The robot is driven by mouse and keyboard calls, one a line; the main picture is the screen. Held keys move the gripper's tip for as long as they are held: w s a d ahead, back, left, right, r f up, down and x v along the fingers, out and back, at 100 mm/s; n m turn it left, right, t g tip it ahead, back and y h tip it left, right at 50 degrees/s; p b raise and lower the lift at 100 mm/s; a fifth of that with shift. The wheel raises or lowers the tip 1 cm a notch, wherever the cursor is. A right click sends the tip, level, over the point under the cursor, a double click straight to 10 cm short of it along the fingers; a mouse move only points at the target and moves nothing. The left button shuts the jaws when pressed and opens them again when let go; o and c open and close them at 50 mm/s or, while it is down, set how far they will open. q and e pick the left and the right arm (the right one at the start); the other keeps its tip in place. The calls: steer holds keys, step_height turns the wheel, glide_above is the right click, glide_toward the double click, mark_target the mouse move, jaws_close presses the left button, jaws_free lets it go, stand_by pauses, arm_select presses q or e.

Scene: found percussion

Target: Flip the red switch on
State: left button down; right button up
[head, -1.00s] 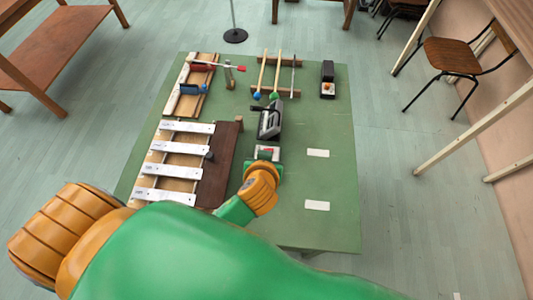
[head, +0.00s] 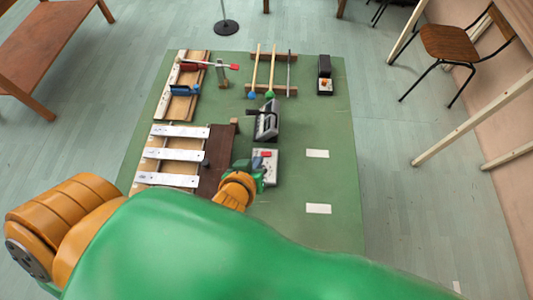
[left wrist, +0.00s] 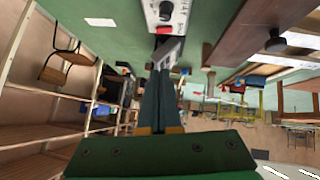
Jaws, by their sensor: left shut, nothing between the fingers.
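The red switch (head: 264,153) sits at the far end of a small light-grey box (head: 268,178) on the green table. In the left wrist view the box (left wrist: 152,14) is at the top, with the red switch (left wrist: 163,30) at its edge and a black knob beside it. My left gripper (head: 254,171) is at the box's left side, partly hidden by my wrist. In the left wrist view its fingers (left wrist: 159,72) are shut and empty, pointing toward the box. I cannot tell whether they touch it. My right gripper is not in view.
A dark grey metal device (head: 267,122) stands just beyond the box. White bars on a wooden frame (head: 222,160) lie to the left. Mallets (head: 262,70) lie on a rack further back. The table's right side (head: 335,130) is mostly clear, with two white labels.

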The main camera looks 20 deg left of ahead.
arm_select(q)
glide_above(266, 160)
steer(key=f, duration=0.6)
steer(key=shift+s+a+f+b, duration=0.25)
steer(key=shift+a+f+b, duration=0.05)
steer(key=shift+a, duration=0.1)
steer(key=f, duration=0.2)
steer(key=shift+w+d+f, duration=0.15)
steer(key=shift+d+f, duration=0.15)
steer(key=shift+d+f+b, duration=0.15)
steer(key=shift+f+b, duration=0.2)
steer(key=shift+f, duration=0.4)
